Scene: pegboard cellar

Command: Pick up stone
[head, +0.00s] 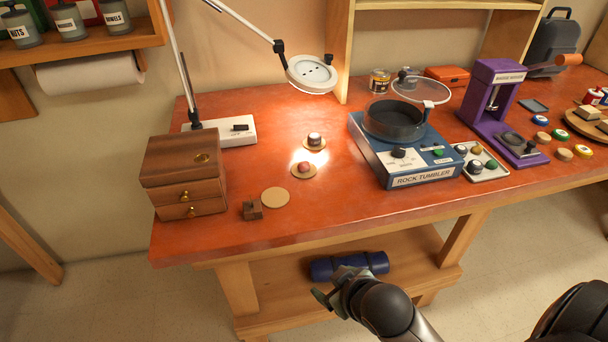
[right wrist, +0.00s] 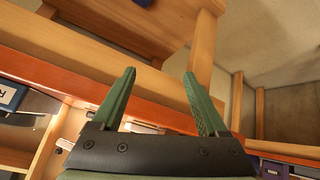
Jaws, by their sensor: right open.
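A reddish stone (head: 303,168) sits on a round cork-coloured disc on the orange-red workbench (head: 235,230). A dark grey stone (head: 314,138) sits on another disc just behind it. A third disc (head: 275,197) in front is empty. A small white tray (head: 493,172) with several stones lies right of the blue rock tumbler (head: 405,150). My right gripper (head: 328,294) is low, in front of the bench near its lower shelf, away from the stones. In the right wrist view its green fingers (right wrist: 159,75) are apart with nothing between them. My left gripper is not in view.
A wooden drawer box (head: 185,175) and a small brown block (head: 252,210) stand at the left. A magnifier lamp (head: 312,74) hangs over the discs. A purple press (head: 495,105) stands at the right. The bench's front middle is clear.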

